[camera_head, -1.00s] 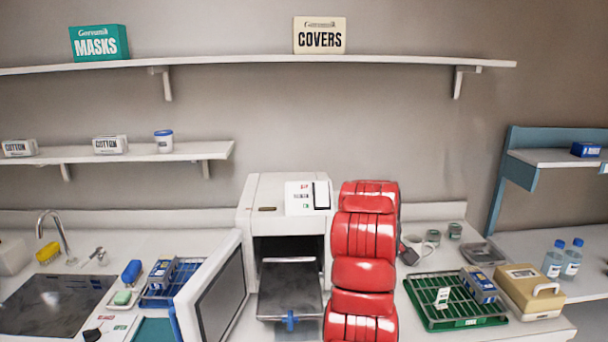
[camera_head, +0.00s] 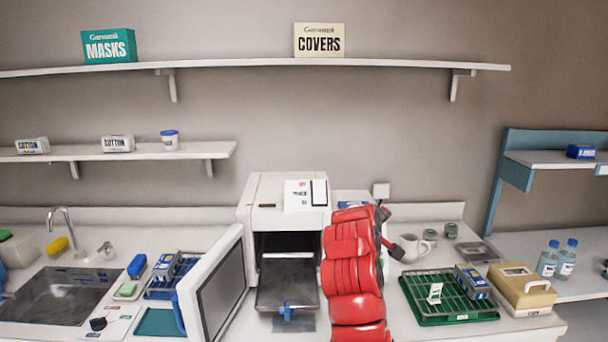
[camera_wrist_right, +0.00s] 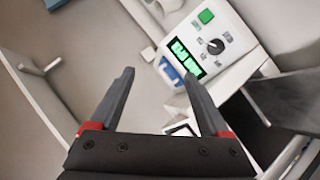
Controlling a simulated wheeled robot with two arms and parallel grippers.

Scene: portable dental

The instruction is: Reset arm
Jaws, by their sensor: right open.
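My right arm (camera_head: 352,275) rises in red segments in front of the right side of the white steriliser (camera_head: 257,212) in the head view. In the right wrist view my right gripper (camera_wrist_right: 159,73) is open, with nothing between its fingers. Beyond its fingertips a control panel (camera_wrist_right: 211,45) shows a lit green display, a green button and a dark knob. In the head view the gripper's fingers are largely hidden behind my arm. My left gripper is not in view.
The steriliser door (camera_head: 217,287) stands open, and a dark tray (camera_head: 287,285) sticks out. A white mug (camera_head: 416,247) stands close to my arm's right side. Farther right are a green rack (camera_head: 449,297) and a beige case (camera_head: 521,289). The sink (camera_head: 62,295) is at left.

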